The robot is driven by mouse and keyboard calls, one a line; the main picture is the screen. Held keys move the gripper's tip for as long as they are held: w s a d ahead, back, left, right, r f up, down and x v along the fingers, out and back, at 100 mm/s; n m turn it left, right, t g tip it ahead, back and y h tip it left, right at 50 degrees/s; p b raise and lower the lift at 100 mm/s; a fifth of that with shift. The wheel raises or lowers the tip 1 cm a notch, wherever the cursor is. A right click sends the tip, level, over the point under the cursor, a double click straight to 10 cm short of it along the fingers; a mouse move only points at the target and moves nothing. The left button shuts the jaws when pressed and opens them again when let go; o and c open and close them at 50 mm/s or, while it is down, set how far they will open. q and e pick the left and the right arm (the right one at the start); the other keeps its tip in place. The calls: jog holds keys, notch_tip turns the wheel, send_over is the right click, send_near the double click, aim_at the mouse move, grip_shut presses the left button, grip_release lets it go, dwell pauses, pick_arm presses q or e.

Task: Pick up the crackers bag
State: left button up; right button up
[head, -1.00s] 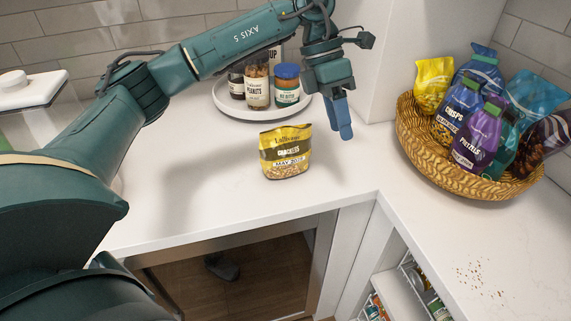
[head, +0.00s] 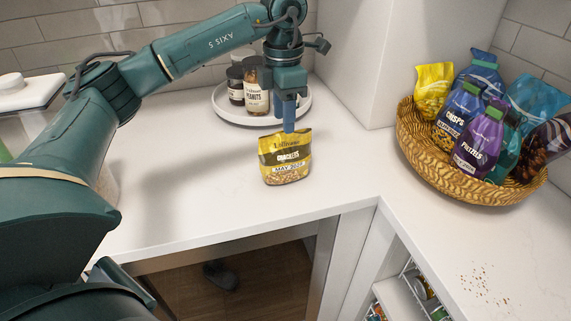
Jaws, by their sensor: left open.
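The crackers bag (head: 286,160) is yellow and dark, with a white label band. It stands upright on the white counter near its front edge. My left gripper (head: 289,122) points down from above, with its blue fingers at the top edge of the bag. The jaws are open. One finger hides most of the other, so I cannot tell whether they straddle the bag's top or touch it. My right gripper is not in view.
A round white tray (head: 222,112) with jars, one labelled peanuts (head: 256,92), stands behind the bag. A wicker basket (head: 418,150) of snack bags is on the right counter. Crumbs (head: 482,285) lie at lower right. The counter around the bag is clear.

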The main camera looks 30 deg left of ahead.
aim_at(286, 155)
pick_arm(q)
jog(key=f, duration=0.4)
jog(key=shift+d+f+p, duration=0.2)
jog(key=shift+f+p, duration=0.05)
jog(key=shift+p, duration=0.1)
jog(key=shift+c, duration=0.2)
grip_shut()
